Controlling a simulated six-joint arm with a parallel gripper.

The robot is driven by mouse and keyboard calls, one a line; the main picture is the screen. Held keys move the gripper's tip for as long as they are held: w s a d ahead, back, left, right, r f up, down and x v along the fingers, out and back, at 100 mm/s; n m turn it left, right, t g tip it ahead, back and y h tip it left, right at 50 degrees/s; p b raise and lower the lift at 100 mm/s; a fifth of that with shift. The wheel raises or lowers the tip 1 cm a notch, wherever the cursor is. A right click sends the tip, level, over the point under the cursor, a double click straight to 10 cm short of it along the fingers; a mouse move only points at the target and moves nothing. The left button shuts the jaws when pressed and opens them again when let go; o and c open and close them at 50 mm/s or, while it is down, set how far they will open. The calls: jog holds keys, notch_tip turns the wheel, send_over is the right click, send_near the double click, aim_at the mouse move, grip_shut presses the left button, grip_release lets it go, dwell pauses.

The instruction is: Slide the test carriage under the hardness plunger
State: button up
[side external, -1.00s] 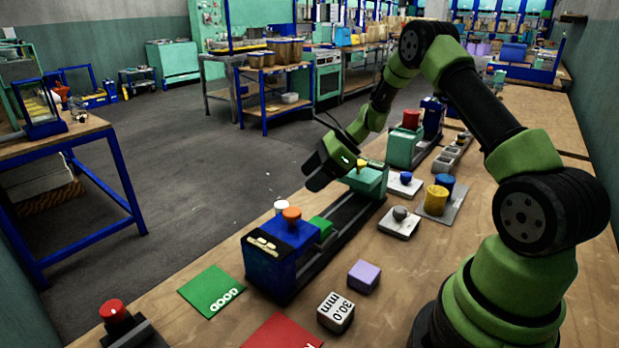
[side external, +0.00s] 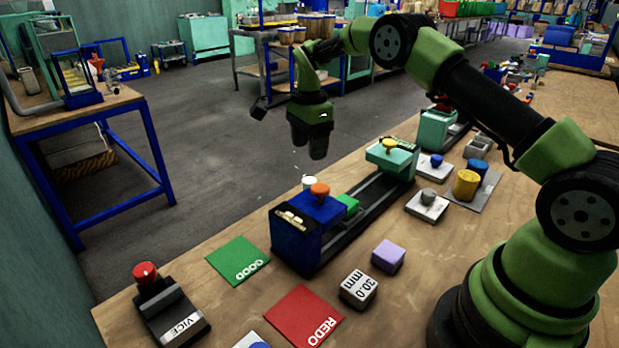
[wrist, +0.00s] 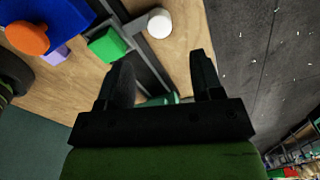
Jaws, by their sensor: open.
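A long dark rail (side external: 364,207) runs along the bench. A blue block with an orange knob (side external: 320,189) stands at its near end, and a small green block (side external: 348,204) sits beside it. A teal block (side external: 391,158) with a yellow knob stands farther along the rail. I cannot tell for sure which is the carriage or the plunger. My gripper (side external: 309,152) hangs high, pointing down, left of the teal block and touching nothing. In the wrist view my gripper (wrist: 163,74) is open and empty; the green block (wrist: 108,45) and orange knob (wrist: 27,38) lie left of it.
A white cylinder (side external: 308,182) stands behind the blue block. A green GOOD mat (side external: 238,261), red REDO mat (side external: 304,315), 30.0 mm block (side external: 358,289), purple block (side external: 388,256) and VICE button (side external: 146,273) lie nearby. Right of the rail are a grey-knobbed plate (side external: 427,205) and yellow cylinder (side external: 466,185).

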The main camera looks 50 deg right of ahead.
aim_at(310, 180)
notch_tip(310, 180, down, 9)
jog(key=shift+r, duration=0.15)
grip_shut()
jog(key=a, duration=0.8)
jog(key=shift+a, duration=0.2)
grip_release()
